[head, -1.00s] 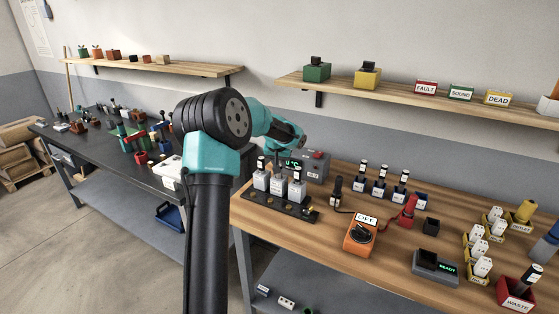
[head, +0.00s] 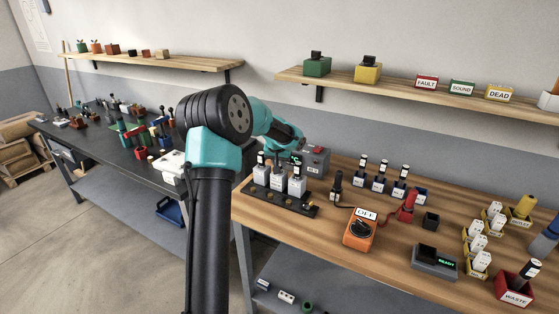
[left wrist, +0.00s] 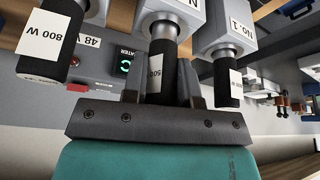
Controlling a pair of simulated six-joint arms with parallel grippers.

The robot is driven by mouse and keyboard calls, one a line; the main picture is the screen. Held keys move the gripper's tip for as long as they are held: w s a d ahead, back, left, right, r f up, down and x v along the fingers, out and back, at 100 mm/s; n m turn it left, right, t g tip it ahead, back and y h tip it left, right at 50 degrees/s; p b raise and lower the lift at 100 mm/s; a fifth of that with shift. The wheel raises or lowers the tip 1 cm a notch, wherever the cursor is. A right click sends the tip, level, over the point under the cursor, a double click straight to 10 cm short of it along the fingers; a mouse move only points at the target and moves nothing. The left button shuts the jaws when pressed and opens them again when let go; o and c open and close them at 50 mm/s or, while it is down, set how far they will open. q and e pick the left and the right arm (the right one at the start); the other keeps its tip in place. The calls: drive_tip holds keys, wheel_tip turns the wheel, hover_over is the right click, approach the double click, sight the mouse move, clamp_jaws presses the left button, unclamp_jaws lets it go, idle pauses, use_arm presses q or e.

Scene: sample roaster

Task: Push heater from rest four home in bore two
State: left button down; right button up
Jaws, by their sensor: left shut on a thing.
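My left gripper (left wrist: 160,90) is shut on the black cap of a heater (left wrist: 155,72) labelled 500 in the left wrist view. The heater's bare metal shank shows between the cap and the middle white block (left wrist: 170,12), and its end is hidden in that block. The block's number is cut off. A heater marked 800 W (left wrist: 50,45) stands in the block on one side. Another heater (left wrist: 228,82) stands in the block marked No. 1 (left wrist: 228,28). In the head view the white blocks (head: 279,184) stand in a row, with my gripper partly hidden behind the arm and heaters.
A grey control box (head: 316,160) stands behind the blocks. An orange meter (head: 360,232) reading OFF sits in front. A red waste bin (head: 515,292) stands at the front right.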

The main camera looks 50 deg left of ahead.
use_arm(q)
drive_tip(key=shift+f, duration=0.3)
drive_tip(key=c, duration=0.8)
unclamp_jaws()
drive_tip(key=v, duration=1.7)
drive_tip(key=shift+r, duration=0.25)
drive_tip(key=shift+f, duration=0.1)
